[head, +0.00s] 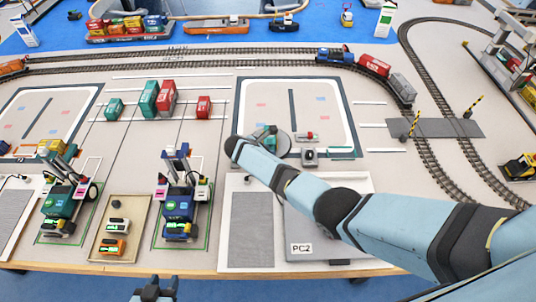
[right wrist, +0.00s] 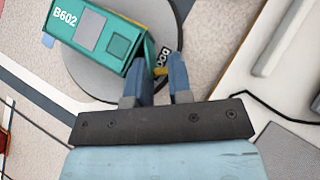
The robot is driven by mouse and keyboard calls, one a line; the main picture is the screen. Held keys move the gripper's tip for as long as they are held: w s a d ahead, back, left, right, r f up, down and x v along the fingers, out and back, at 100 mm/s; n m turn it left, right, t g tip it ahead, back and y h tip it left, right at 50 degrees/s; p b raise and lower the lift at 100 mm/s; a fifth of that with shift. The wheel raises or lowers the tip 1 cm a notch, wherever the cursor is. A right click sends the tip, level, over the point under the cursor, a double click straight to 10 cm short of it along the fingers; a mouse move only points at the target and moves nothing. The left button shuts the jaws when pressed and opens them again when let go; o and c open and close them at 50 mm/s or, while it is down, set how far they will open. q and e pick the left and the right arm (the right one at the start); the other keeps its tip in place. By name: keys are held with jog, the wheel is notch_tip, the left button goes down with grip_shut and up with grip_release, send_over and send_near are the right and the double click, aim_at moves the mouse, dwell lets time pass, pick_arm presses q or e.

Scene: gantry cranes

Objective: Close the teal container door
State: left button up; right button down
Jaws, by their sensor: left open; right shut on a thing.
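The teal container (right wrist: 95,35), marked B602, lies on a round grey disc (right wrist: 75,72) in the right wrist view. It also shows in the head view (head: 264,136), partly behind my right arm. Its door end faces my right gripper (right wrist: 165,62); a thin teal and yellowish edge there looks like the door (right wrist: 149,48). My right gripper is shut on a small yellow-and-black piece (right wrist: 161,68) by that end. The fingers hide how it joins the door. In the head view my right gripper is hidden. My left gripper (head: 154,287) is open and empty, low at the front edge.
A small red-and-grey device (head: 305,136) and a black device (head: 310,157) stand right of the disc. Teal and red containers (head: 148,99) stand to the left. Two crane models (head: 180,200) stand front left. Rail tracks (head: 200,63) cross behind.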

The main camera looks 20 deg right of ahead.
jog(key=c, duration=1.1)
grip_release()
jog(key=shift+s, duration=0.15)
pick_arm(q)
jog(key=shift+a+r, duration=0.15)
pick_arm(e)
jog(key=shift+w+r, duration=0.2)
pick_arm(q)
jog(key=shift+a, duration=0.1)
